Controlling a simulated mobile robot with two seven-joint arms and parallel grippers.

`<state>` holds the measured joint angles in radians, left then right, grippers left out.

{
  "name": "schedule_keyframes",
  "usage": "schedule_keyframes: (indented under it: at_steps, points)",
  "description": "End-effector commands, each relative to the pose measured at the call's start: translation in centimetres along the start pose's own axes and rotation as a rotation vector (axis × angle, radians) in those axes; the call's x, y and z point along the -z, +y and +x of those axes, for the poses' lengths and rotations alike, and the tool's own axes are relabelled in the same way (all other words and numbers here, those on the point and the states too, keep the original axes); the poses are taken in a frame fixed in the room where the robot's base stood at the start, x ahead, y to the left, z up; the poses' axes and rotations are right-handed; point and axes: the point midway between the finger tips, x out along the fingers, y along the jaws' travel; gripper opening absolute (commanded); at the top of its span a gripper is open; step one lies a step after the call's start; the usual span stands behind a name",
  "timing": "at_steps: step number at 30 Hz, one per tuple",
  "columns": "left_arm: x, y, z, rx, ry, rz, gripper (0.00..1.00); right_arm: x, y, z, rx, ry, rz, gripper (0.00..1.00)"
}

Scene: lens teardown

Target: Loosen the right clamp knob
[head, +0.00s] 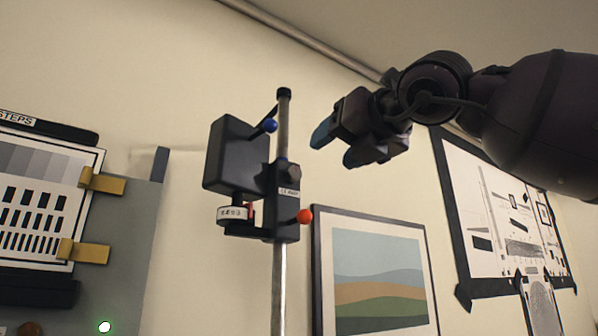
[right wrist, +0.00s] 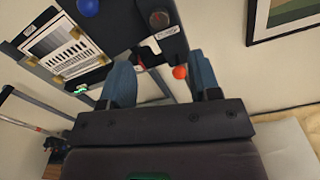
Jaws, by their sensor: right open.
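A black clamp block (head: 285,205) is fixed on an upright metal post (head: 280,290). An orange ball knob (head: 305,216) sticks out at its right side; it also shows in the right wrist view (right wrist: 179,72). A dark, faceted knob (head: 295,172) sits higher on the block. A blue ball knob (head: 270,125) is near the top of the black box (head: 234,155) left of the post. My right gripper (head: 337,146) is open and empty, up and right of the orange knob and apart from it. Its blue fingers also show in the right wrist view (right wrist: 160,60). My left gripper is out of view.
A test chart (head: 45,195) with brass clips hangs on a grey board at left. A framed landscape picture (head: 375,275) is on the wall right of the post. A black-edged poster (head: 500,215) hangs further right. Open air lies between gripper and post.

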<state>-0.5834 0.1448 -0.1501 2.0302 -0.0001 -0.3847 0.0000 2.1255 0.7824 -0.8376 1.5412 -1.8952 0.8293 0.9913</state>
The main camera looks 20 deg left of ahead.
Motion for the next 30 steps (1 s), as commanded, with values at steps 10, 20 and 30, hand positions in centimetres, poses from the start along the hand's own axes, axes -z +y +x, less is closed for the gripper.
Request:
schedule_keyframes:
  at_steps: [10,20,30]
  points:
    - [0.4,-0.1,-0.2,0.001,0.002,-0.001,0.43,0.0,0.2,2.9,0.006,0.006,0.025,0.57]
    - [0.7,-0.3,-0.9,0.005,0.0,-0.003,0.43,-0.1,0.2,8.3,0.005,0.004,0.024,0.57]
    - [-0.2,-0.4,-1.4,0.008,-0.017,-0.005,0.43,0.1,0.0,10.7,0.004,0.004,0.025,0.57]
